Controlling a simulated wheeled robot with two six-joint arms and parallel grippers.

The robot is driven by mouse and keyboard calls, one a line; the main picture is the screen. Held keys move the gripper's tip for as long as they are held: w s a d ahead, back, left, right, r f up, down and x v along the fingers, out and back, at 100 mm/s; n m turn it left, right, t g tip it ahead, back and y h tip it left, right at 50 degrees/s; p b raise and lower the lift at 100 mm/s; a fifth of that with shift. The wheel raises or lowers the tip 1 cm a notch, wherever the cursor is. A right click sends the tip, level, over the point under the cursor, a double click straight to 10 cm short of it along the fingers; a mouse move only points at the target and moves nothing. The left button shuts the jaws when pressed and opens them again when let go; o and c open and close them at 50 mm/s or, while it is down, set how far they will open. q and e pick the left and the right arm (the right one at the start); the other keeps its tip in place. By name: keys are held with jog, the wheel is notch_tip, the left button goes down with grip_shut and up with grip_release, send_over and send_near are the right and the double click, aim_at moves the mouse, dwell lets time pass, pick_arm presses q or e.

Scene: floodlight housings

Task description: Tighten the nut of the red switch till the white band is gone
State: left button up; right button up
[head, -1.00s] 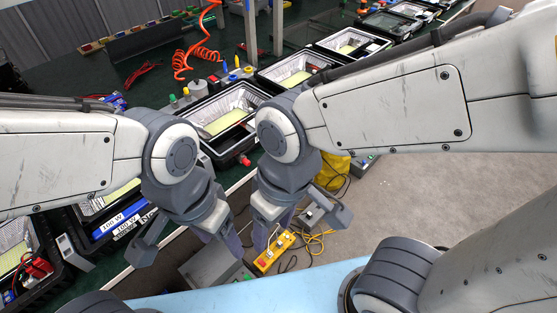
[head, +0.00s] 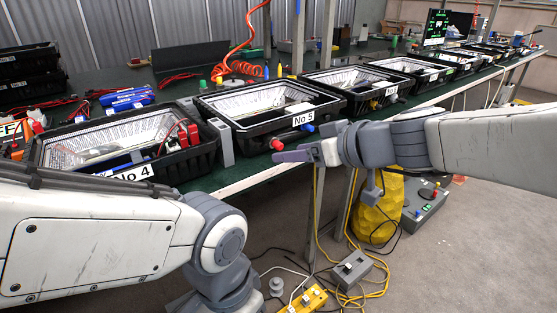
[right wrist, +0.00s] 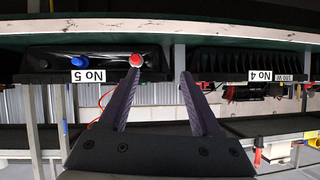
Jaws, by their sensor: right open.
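The red switch (head: 278,144) sticks out of the front wall of the black housing marked No 5 (head: 262,130). It also shows in the right wrist view (right wrist: 136,60), where the picture is upside down. Its nut and any white band are too small to make out. My right gripper (head: 276,156) is open and empty, its fingers pointing at the housing front close to the switch. In the right wrist view, the left finger's tip lies just under the red switch, and the gap between the fingers (right wrist: 160,74) is right of it. My left gripper is out of view below the head picture.
A blue knob (head: 307,128) sits beside the red switch on the same wall. Housing No 4 (head: 140,178) stands to the left, with a grey block (head: 222,142) between. Below are a yellow box (head: 304,300), grey box (head: 352,268) and cables.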

aim_at(280, 143)
jog(key=shift+t, duration=0.9)
jog(key=w+a+f+b, duration=0.1)
jog(key=w, duration=0.2)
jog(key=w+a+f+b, duration=0.1)
jog(key=w, duration=0.3)
jog(key=w+a+f+b, duration=0.1)
jog(key=w, duration=0.2)
jog(key=shift+w+f, duration=0.2)
jog(key=shift+f, duration=0.2)
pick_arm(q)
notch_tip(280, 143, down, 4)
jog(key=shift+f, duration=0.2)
pick_arm(e)
grip_shut()
